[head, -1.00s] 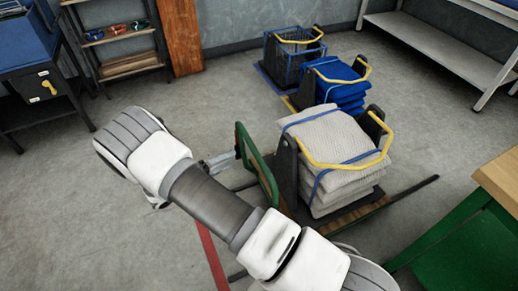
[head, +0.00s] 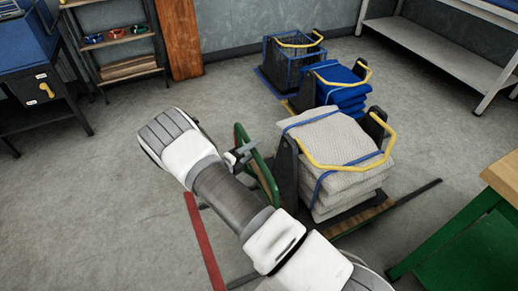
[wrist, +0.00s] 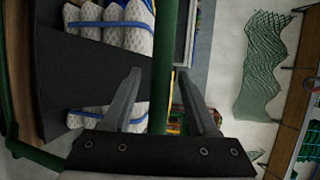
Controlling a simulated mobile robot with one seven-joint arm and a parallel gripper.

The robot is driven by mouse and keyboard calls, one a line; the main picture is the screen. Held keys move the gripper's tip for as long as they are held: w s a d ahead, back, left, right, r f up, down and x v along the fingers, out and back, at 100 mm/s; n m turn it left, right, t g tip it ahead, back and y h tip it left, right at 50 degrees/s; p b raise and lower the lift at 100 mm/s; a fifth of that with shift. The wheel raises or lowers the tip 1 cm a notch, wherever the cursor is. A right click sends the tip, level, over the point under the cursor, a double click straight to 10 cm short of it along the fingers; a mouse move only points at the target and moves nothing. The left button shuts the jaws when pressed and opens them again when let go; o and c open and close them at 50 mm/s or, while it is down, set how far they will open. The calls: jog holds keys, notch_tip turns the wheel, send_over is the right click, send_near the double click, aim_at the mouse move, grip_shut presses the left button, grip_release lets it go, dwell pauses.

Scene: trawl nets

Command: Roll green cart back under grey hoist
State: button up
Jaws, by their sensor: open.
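The green cart's upright handle frame (head: 258,165) stands left of a stack of folded pale grey nets (head: 345,160). The nets are tied with blue straps, against a black upright with a yellow bar. My gripper (head: 243,153) is at the handle's left side in the head view. In the wrist view, my gripper (wrist: 159,75) is open, and the green handle bar (wrist: 164,45) runs between its two fingers. I cannot tell whether either finger touches the bar. My arm hides part of the cart's lower left. I cannot make out a grey hoist.
A blue net stack (head: 343,85) and a blue wire cage (head: 294,58) stand in line behind. A green bench (head: 465,240) is at the right. A red floor strip (head: 205,245) lies left of the cart. Open floor (head: 90,220) is at the left.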

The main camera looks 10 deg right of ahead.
jog(key=shift+b+x, duration=0.3)
jog(key=shift+x, duration=1.5)
grip_shut()
